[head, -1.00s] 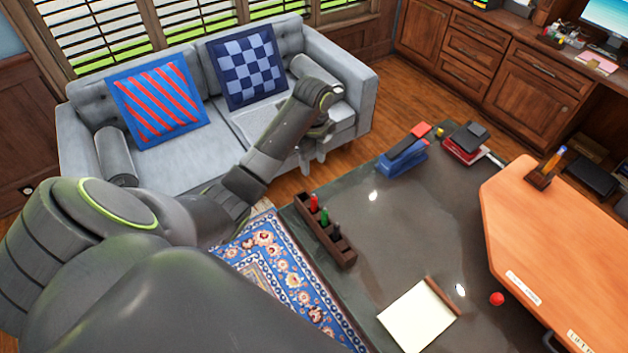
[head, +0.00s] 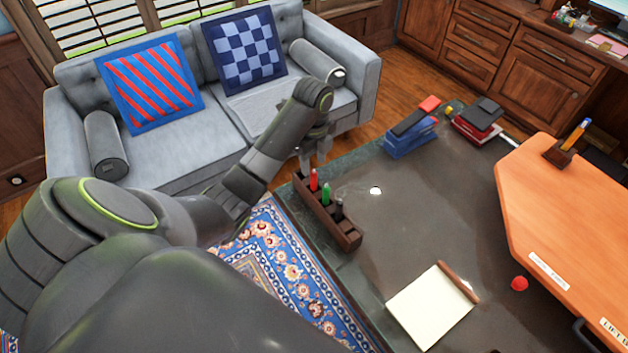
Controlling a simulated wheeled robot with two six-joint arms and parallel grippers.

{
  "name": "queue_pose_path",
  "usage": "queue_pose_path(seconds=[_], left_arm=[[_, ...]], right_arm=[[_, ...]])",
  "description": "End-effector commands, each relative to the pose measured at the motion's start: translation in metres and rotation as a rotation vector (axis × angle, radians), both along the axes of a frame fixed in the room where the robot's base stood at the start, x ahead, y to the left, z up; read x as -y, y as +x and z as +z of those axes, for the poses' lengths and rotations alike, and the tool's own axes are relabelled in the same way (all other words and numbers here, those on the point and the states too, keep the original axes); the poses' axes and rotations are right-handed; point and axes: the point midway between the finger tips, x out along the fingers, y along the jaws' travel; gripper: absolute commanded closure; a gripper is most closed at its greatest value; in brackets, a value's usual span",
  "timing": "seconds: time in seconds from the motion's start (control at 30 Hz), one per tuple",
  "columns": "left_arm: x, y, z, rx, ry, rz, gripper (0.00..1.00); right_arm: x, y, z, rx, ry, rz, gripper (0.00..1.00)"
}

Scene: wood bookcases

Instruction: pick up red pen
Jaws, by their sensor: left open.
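The red pen (head: 314,180) stands upright in a dark wooden pen holder (head: 345,234) at the left edge of the dark table. A green pen (head: 325,194) and a dark pen (head: 338,209) stand in the same holder, nearer to me. My left gripper (head: 314,166) points down just above and behind the red pen, its fingers open. In the picture the fingertips come close to the pen's top; I cannot tell whether they touch it. My right gripper is not in view.
The dark table (head: 400,235) has clear room right of the holder. A notepad (head: 432,305), a red ball (head: 519,284), a blue stapler-like object (head: 411,135) and a raised orange board (head: 560,215) are on it. A grey sofa (head: 190,140) stands behind.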

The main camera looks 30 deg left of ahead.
Motion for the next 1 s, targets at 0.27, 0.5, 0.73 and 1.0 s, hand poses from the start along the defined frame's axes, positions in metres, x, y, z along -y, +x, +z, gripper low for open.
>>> queue_pose_path(seconds=[0.27,0.5,0.73,1.0], left_arm=[[0.000,0.000,-0.013,0.000,0.000,0.000,0.57],[0.000,0.002,-0.038,0.000,0.000,0.000,0.57],[0.000,0.001,-0.057,0.000,0.000,-0.001,0.57],[0.000,0.001,-0.057,0.000,0.000,-0.001,0.68]], right_arm=[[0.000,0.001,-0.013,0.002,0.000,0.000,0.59],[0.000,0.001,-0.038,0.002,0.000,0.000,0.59],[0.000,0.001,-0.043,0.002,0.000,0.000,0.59],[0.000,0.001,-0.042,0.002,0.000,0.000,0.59]])
